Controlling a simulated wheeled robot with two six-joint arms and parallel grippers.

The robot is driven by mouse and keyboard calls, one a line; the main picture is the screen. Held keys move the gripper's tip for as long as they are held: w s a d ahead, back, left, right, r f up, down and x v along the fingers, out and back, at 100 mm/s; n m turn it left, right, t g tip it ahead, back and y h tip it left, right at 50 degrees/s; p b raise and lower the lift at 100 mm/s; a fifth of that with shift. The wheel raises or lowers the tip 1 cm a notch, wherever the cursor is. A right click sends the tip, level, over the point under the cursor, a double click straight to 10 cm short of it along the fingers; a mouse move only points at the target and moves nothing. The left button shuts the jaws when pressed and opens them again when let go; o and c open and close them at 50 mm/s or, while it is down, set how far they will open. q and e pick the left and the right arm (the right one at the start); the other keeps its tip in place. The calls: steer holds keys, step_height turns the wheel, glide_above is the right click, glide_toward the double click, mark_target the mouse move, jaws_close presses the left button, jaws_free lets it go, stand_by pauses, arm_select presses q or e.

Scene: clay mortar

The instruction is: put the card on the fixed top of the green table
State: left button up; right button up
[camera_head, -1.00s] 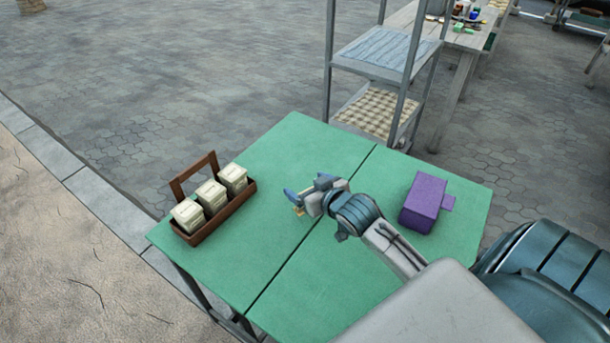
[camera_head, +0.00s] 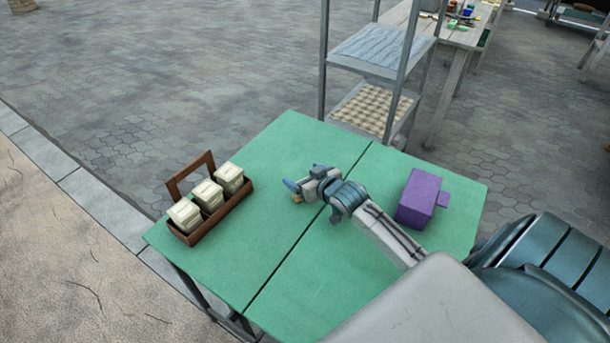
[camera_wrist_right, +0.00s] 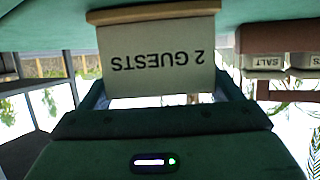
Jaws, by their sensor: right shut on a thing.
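A white card printed "2 GUESTS" (camera_wrist_right: 158,58) appears upside down in the right wrist view, with a wooden strip (camera_wrist_right: 152,13) along its base. My right gripper (camera_head: 297,188) is shut on the card. In the head view only a small tan bit of it (camera_head: 297,199) shows below the fingers. The gripper is over the left section of the green table (camera_head: 270,150), just left of the seam. The base is close to the green surface; I cannot tell whether it touches. My left gripper is not in view.
A brown wooden caddy (camera_head: 222,217) with three pale canisters stands on the table's left side. A purple box (camera_head: 419,196) with a side tab sits on the right section. A grey shelf rack (camera_head: 370,72) stands behind the table. Green surface around the gripper is clear.

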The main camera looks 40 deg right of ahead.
steer(key=o, duration=0.9)
steer(key=shift+f, duration=0.1)
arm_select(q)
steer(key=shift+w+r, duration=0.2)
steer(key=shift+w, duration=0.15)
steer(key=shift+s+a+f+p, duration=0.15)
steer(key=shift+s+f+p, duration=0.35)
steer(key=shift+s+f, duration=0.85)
arm_select(e)
steer(key=shift+v, duration=6.1)
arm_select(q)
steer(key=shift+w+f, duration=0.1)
arm_select(e)
steer(key=shift+w, duration=0.1)
